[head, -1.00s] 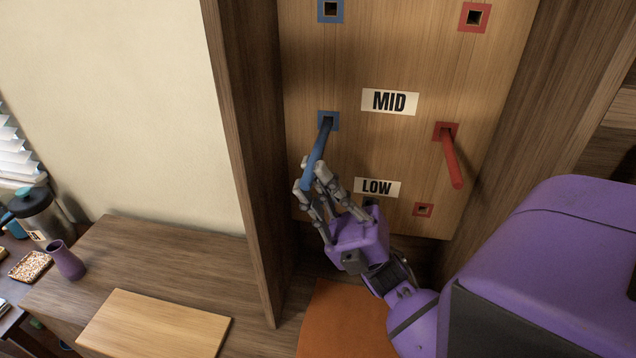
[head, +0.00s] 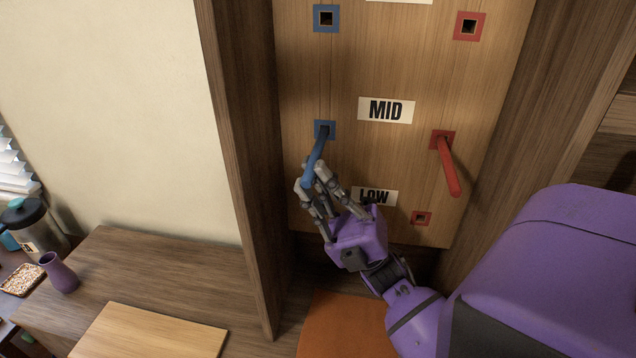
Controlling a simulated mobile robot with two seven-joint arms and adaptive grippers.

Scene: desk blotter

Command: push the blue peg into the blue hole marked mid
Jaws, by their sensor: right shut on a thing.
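The blue peg (head: 315,161) sticks out of the blue-framed hole (head: 325,130) in the row beside the MID label (head: 386,111). Its inner end is in the hole, and the rest slants out toward me and down. My right gripper (head: 310,180) is shut on the peg's outer end, which the fingers partly hide. A stretch of peg shows between the fingertips and the board. My left gripper is not in view.
A red peg (head: 448,168) juts from the red-framed hole on the right. Empty blue (head: 326,18) and red (head: 468,27) holes are above. A wooden side panel (head: 236,170) stands left of the board. A purple vase (head: 59,273) is on the lower left surface.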

